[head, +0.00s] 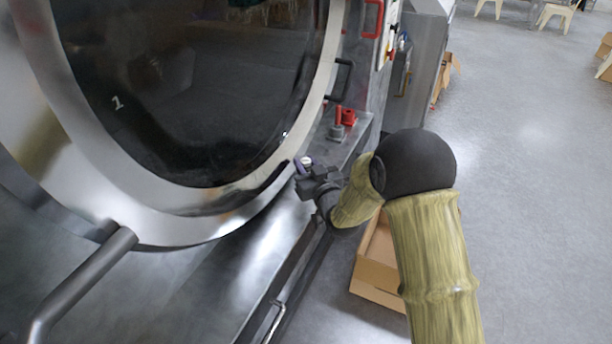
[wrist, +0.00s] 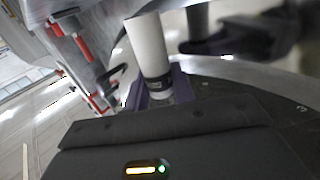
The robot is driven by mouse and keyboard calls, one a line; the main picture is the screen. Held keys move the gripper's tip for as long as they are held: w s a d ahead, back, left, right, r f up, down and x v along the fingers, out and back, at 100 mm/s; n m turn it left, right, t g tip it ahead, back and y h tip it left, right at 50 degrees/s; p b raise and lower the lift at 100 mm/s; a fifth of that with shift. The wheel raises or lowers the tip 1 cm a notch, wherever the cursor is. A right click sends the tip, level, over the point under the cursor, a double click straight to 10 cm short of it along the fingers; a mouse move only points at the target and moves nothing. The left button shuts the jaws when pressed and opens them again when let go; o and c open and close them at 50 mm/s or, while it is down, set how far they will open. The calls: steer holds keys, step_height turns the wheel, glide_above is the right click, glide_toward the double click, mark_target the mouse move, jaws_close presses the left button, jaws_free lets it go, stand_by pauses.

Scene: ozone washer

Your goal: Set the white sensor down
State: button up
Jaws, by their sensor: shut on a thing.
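The white sensor (wrist: 147,48) is a white cylinder with a dark band near its lower end. In the wrist view it stands up between the purple fingers of my gripper (wrist: 160,88), which is shut on it. In the head view the sensor (head: 307,160) is a small white spot at the tip of my gripper (head: 304,166). The gripper is beside the lower right rim of the big round washer door (head: 330,75), above the metal ledge (head: 290,215). Whether the sensor touches the ledge or door cannot be told.
Red and grey fittings (head: 347,117) stand on the ledge beyond my gripper. A black door handle (head: 341,80) is above them. An open cardboard box (head: 378,270) is on the floor below my arm.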

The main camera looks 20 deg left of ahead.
steer(key=shift+f, duration=0.15)
steer(key=shift+f, duration=1.8)
steer(key=shift+f, duration=0.15)
steer(key=o, duration=1)
